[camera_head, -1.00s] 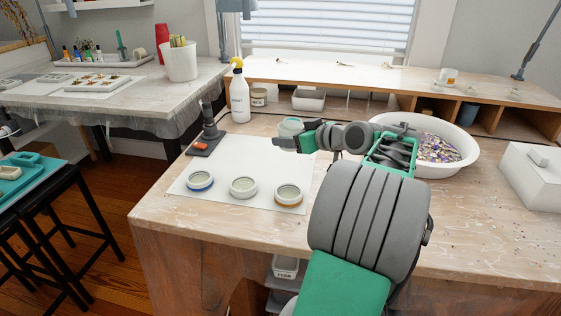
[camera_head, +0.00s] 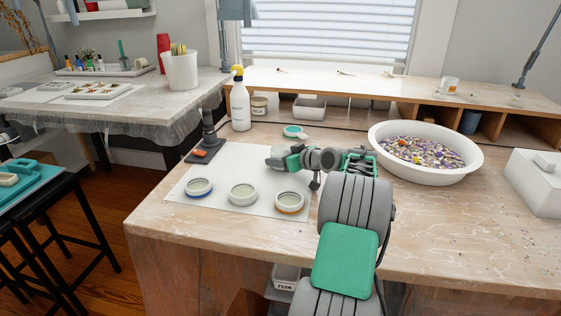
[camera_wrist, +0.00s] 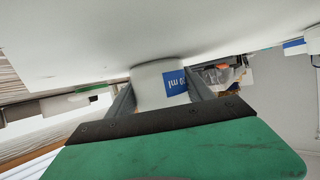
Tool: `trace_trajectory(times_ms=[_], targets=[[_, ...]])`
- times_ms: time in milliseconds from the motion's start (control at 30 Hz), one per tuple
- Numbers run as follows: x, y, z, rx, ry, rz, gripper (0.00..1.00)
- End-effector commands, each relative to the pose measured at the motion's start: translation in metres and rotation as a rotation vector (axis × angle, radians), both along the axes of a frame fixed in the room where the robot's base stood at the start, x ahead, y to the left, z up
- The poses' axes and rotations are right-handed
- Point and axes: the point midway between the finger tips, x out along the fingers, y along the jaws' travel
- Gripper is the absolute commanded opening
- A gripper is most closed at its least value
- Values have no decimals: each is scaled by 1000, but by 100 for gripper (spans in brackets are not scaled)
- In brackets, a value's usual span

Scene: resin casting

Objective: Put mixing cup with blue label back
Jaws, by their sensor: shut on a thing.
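In the wrist view my gripper (camera_wrist: 160,100) is shut on a white mixing cup (camera_wrist: 148,88) with a blue label (camera_wrist: 175,82) reading "0 ml" at its visible end. The cup sits between both fingers, in front of a broad white surface. Whether it touches that surface, I cannot tell. In the head view my gripper (camera_head: 274,160) is over the back right of a white sheet (camera_head: 222,176) on the workbench; the cup is hard to make out there.
Round white dishes with blue (camera_head: 199,188), pale (camera_head: 242,194) and orange (camera_head: 290,202) rims stand along the sheet's front. A dark stand (camera_head: 208,138), spray bottle (camera_head: 240,103) and teal-topped item (camera_head: 294,132) are behind. A white basin (camera_head: 425,150) is right.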

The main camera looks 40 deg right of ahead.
Motion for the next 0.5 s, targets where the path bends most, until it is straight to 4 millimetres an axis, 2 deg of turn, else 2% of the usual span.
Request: trace_trajectory(times_ms=[300,333,500], targets=[[0,0,-3,-2,-2,0,18],[0,0,-1,-2,-1,0,62],[0,0,-1,-2,-1,0,76]])
